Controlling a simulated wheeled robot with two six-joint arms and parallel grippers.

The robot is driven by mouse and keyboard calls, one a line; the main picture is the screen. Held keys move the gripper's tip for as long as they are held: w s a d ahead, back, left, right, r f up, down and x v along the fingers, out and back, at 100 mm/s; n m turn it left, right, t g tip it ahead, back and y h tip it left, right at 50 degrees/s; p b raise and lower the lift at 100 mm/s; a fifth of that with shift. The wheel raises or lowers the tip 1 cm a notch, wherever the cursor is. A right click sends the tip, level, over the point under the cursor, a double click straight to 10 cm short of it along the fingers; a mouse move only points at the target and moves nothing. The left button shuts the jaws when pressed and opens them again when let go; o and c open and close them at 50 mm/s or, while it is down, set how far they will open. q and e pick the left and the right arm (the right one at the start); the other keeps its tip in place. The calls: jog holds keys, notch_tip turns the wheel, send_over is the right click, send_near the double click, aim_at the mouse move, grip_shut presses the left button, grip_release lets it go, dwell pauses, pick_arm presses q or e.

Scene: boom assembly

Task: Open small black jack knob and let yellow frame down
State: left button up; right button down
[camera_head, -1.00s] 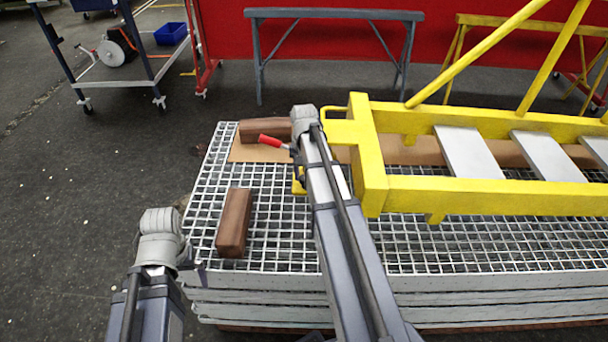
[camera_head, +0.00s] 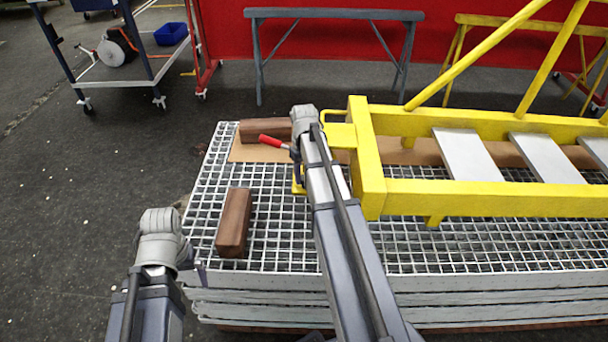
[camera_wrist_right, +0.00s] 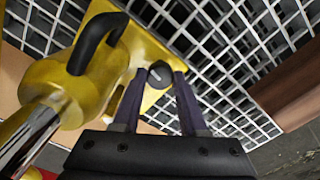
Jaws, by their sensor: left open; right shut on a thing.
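The yellow frame (camera_head: 480,194) spans the right of the head view, above a grating, with its end beam near my right arm. In the right wrist view, the yellow jack (camera_wrist_right: 75,85) has a thick body, a shiny rod and a black curved handle (camera_wrist_right: 97,40). A small black knob (camera_wrist_right: 160,72) sits on its yellow plate. My right gripper (camera_wrist_right: 160,88) is shut on this knob, one finger each side. In the head view the right arm hides most of the jack and that gripper. My left gripper (camera_head: 190,262) is open and empty at the grating's left edge, partly hidden by its wrist.
The stacked gratings (camera_head: 280,225) carry a loose brown block (camera_head: 234,222) and another block (camera_head: 264,131) at the back. A red handle (camera_head: 273,141) lies beside my right wrist. A grey trestle (camera_head: 335,14) stands behind. Floor at the left is clear up to a cart (camera_head: 120,76).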

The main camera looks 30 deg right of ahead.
aim_at(304, 177)
jog(key=shift+n, duration=0.5)
jog(key=shift+c, duration=2.2)
grip_release()
jog(key=shift+r, duration=0.15)
notch_tip(304, 177, up, 8)
jog(key=p, duration=0.8)
jog(key=shift+f, duration=0.2)
jog(key=shift+f+b, duration=0.25)
jog(key=shift+b, duration=0.05)
